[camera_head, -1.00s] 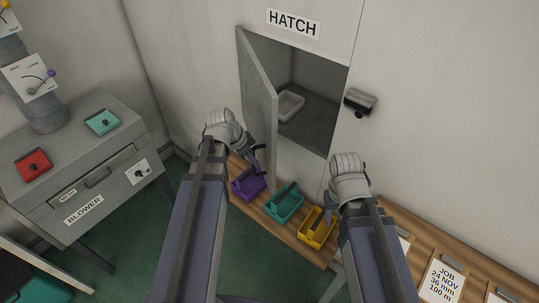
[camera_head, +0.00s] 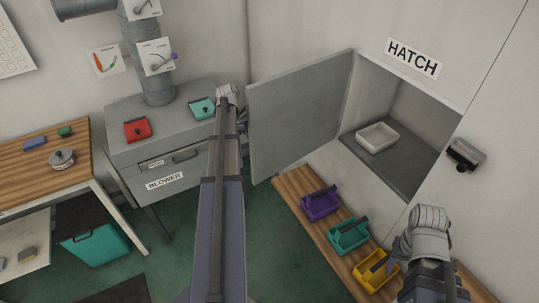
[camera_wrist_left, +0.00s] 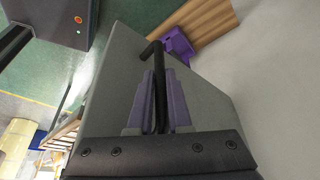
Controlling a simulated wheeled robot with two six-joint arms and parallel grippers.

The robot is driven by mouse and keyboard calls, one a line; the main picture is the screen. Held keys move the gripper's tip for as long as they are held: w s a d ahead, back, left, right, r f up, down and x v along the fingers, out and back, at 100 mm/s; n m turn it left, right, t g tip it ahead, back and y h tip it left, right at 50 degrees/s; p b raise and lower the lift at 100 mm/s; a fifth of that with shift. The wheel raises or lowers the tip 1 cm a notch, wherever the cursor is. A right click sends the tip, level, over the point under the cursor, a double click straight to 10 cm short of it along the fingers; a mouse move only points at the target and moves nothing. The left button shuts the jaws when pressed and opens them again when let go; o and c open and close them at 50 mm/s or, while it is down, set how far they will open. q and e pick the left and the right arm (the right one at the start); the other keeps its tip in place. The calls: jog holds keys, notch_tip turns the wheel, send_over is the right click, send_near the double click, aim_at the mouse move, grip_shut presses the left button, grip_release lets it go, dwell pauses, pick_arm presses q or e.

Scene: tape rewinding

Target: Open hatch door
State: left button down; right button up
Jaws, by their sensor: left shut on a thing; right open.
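The grey hatch door (camera_head: 300,105) stands swung wide open to the left of the hatch opening (camera_head: 405,100). In the left wrist view the door's face (camera_wrist_left: 205,100) fills the middle. My left gripper (camera_wrist_left: 160,90) is shut on the door's black bar handle (camera_wrist_left: 152,48), which runs between its purple fingers. In the head view the handle is hidden, and my left wrist is at the door's outer edge. My right gripper (camera_head: 394,257) is open and empty, low on the right above the bench, apart from the door.
A white tray (camera_head: 378,137) sits inside the hatch. Purple (camera_head: 320,205), teal (camera_head: 349,234) and yellow (camera_head: 376,271) bins stand on a wooden bench (camera_head: 293,183) below. The blower cabinet (camera_head: 180,150) stands left, close to my left arm. A black-and-grey fixture (camera_head: 464,153) is on the right wall.

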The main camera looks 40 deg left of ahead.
pick_arm(q)
jog(key=shift+w+a, duration=0.3)
jog(key=shift+a, duration=0.35)
jog(key=shift+w+a, duration=0.3)
jog(key=shift+a, duration=0.3)
jog(key=shift+w+a, duration=0.3)
jog(key=shift+a, duration=0.35)
jog(key=c, duration=0.8)
grip_release()
jog(key=shift+c, duration=0.2)
jog(key=shift+r, duration=0.1)
jog(key=p+v, duration=0.7)
jog(key=shift+r, duration=0.3)
jog(key=shift+s, duration=0.1)
